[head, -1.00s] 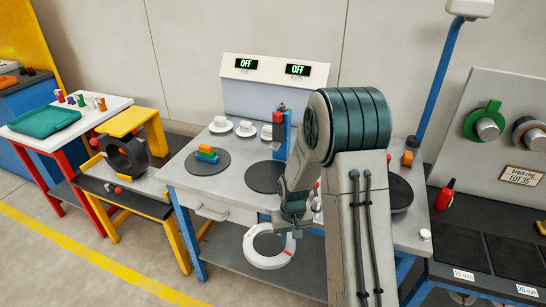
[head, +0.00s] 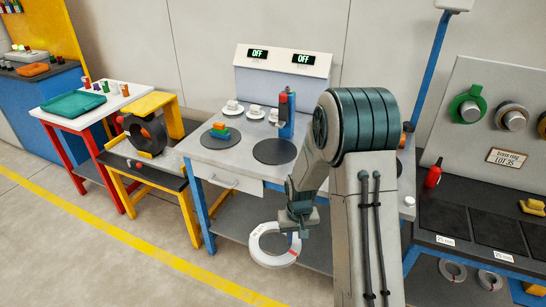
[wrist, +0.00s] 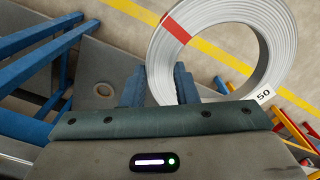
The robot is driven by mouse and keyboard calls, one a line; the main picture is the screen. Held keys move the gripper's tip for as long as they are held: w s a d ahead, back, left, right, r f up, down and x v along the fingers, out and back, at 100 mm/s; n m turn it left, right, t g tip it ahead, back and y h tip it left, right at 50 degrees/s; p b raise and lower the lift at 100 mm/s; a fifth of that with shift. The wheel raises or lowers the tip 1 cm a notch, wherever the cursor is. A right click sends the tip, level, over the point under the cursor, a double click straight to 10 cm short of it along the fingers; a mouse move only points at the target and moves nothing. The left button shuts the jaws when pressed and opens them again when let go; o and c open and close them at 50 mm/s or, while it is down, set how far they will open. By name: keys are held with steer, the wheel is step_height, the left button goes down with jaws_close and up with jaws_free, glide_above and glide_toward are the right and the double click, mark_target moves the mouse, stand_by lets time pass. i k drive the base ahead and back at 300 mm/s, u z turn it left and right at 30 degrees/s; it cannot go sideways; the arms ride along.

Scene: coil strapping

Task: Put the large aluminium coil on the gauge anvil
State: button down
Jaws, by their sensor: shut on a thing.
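My gripper (head: 300,215) is shut on the large aluminium coil (head: 257,250), a silver-grey ring with a red mark. It holds the coil by its rim in the air, in front of the bench. In the wrist view, the jaws (wrist: 158,88) grip the near left part of the coil (wrist: 264,60), which bears a "50" label. The gauge anvil is not plainly identifiable. The bench (head: 210,150) carries a blue upright device with a red top (head: 287,115) behind a dark round pad (head: 275,151); I cannot tell whether either is the anvil.
Another dark pad (head: 212,138) holds coloured blocks, with white cups behind. At left stand a yellow-framed stand with a dark coil (head: 137,138) and a red-legged table with a green tray (head: 75,106). Open floor (head: 90,260) lies at lower left.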

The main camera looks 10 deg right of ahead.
mark_target(275, 150)
steer(key=u, duration=1.95)
steer(key=i, duration=1.55)
steer(key=z, duration=2.95)
